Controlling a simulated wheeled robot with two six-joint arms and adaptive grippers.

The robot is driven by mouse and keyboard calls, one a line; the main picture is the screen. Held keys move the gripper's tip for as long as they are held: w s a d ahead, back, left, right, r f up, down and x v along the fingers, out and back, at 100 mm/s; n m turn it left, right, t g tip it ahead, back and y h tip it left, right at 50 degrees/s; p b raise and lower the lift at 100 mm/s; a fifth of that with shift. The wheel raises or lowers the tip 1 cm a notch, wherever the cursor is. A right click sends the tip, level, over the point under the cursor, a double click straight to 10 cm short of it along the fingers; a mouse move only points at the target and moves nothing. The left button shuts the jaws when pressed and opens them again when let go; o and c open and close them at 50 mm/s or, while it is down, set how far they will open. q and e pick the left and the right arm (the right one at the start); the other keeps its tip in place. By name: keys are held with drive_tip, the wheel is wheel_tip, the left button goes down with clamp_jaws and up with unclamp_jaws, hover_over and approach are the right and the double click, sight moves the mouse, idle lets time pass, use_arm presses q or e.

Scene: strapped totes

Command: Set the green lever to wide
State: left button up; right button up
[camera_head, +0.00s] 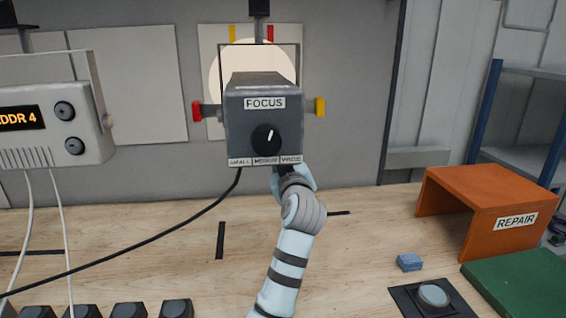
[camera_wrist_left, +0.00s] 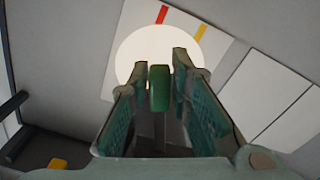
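A grey box labelled FOCUS (camera_head: 264,104) hangs in its bracket at the centre of the head view. Its black dial (camera_head: 267,140) has a white pointer tilted slightly right of upright. The strip below reads SMALL, MEDIUM, WIDE. My left gripper (camera_head: 288,172) is just under the box's lower right, by the WIDE end. The green lever is hidden in the head view. In the left wrist view the green lever (camera_wrist_left: 159,88) lies between the two fingers of the left gripper (camera_wrist_left: 160,62), very close to both. Contact is unclear. My right gripper is not in view.
A red knob (camera_head: 197,111) and a yellow knob (camera_head: 320,106) flank the box. A pale light disc (camera_head: 222,75) shows on the wall panel behind. A black cable (camera_head: 150,237) crosses the bench.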

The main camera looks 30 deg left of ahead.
use_arm(q)
drive_tip(key=shift+o, duration=1.1)
drive_tip(key=shift+r, duration=0.15)
drive_tip(key=v, duration=0.7)
drive_tip(key=shift+s+d, duration=0.25)
drive_tip(key=shift+s, duration=0.05)
drive_tip(key=shift+w+a, duration=0.1)
drive_tip(key=shift+a, duration=0.05)
